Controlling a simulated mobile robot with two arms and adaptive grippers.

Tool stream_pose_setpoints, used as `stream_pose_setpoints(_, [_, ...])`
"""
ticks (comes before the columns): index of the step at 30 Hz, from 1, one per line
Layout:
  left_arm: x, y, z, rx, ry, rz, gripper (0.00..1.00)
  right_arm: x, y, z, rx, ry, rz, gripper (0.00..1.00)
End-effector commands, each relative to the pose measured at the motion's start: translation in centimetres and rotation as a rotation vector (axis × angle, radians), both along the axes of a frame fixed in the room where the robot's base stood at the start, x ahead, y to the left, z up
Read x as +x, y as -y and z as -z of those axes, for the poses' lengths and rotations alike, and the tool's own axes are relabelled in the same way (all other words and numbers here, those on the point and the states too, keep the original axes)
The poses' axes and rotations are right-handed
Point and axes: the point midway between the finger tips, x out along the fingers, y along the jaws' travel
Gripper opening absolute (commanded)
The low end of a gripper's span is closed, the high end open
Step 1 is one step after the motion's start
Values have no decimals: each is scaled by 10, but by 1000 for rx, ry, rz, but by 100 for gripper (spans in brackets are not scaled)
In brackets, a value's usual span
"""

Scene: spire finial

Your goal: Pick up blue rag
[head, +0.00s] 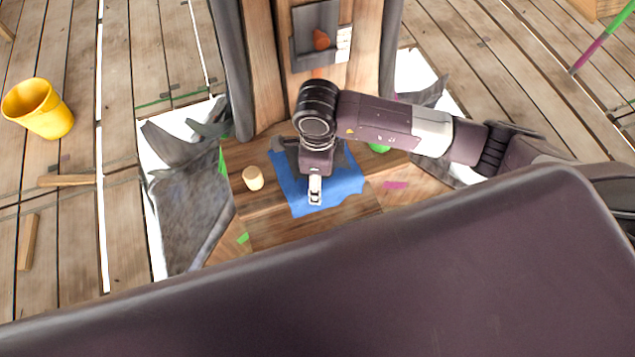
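The blue rag (339,186) lies spread over a low wooden step (251,203) at the foot of a wooden post. Its edges are uneven and its middle is partly covered by my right gripper. My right gripper (315,196) comes in from the right and points down over the rag's middle. A pale fingertip part shows against the blue cloth. I cannot tell whether it touches the rag or how far the fingers are apart. My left gripper is not in view.
A small tan wooden piece (253,178) stands left of the rag, and a green object (379,147) is partly hidden behind my arm. The upright wooden post (262,62) rises behind. Torn grey sheeting (188,200) flanks the step. A yellow bucket (40,110) stands far left.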

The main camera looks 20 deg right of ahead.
Motion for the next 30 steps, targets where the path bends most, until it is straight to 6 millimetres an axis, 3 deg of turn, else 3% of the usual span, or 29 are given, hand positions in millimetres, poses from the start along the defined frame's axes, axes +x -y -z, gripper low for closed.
stream_pose_setpoints(30, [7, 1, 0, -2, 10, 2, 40, -4, 2, 5, -6, -10, 1, 1])
